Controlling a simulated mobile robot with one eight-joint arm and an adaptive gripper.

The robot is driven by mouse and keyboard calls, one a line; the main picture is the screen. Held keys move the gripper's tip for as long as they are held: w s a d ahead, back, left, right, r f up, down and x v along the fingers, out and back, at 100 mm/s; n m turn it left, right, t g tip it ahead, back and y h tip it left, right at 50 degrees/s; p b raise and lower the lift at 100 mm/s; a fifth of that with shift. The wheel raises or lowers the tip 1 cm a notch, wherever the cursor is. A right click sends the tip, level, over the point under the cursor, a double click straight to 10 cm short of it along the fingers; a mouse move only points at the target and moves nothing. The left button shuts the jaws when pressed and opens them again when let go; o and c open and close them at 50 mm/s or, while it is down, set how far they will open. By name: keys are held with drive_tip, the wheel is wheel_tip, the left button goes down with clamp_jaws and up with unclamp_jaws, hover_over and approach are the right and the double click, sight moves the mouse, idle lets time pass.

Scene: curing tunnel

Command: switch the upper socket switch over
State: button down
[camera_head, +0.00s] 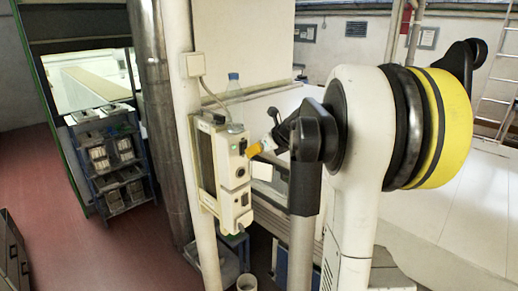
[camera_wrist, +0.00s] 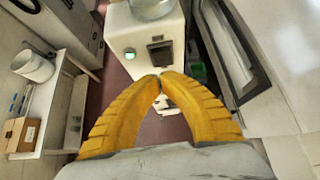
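A cream socket box (camera_head: 207,124) is fixed to a pale post in the head view. Its front carries a dark upper switch (camera_head: 243,147), with a round fitting and a lower unit below it. In the wrist view the box front (camera_wrist: 118,35) shows a green round light and the dark, recessed upper switch (camera_wrist: 160,52). My gripper (camera_head: 252,151) has yellow fingers close in front of the upper switch. In the wrist view its fingertips (camera_wrist: 160,77) meet just below the switch, with nothing seen between them. Contact with the box cannot be told. The fingers hide part of the lower front.
A clear bottle (camera_head: 234,100) stands on top of the box. A cable runs up the post to a small junction box (camera_head: 194,65). A blue-framed rack (camera_head: 112,165) stands at the left. A pale bench (camera_wrist: 62,112) with a white bucket (camera_wrist: 33,66) is left in the wrist view.

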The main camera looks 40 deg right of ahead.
sight(243, 148)
drive_tip(key=shift+w+r, duration=0.15)
drive_tip(key=shift+w, duration=0.9)
drive_tip(key=shift+w+a+r+g+p, duration=0.1)
drive_tip(key=shift+w+r+g+p, duration=0.25)
drive_tip(key=shift+g+p, duration=0.25)
drive_tip(key=shift+w+f+b, duration=0.1)
drive_tip(key=shift+w+b, duration=0.2)
drive_tip(key=shift+b, duration=0.1)
drive_tip(key=shift+s, duration=0.1)
drive_tip(key=shift+r, duration=0.2)
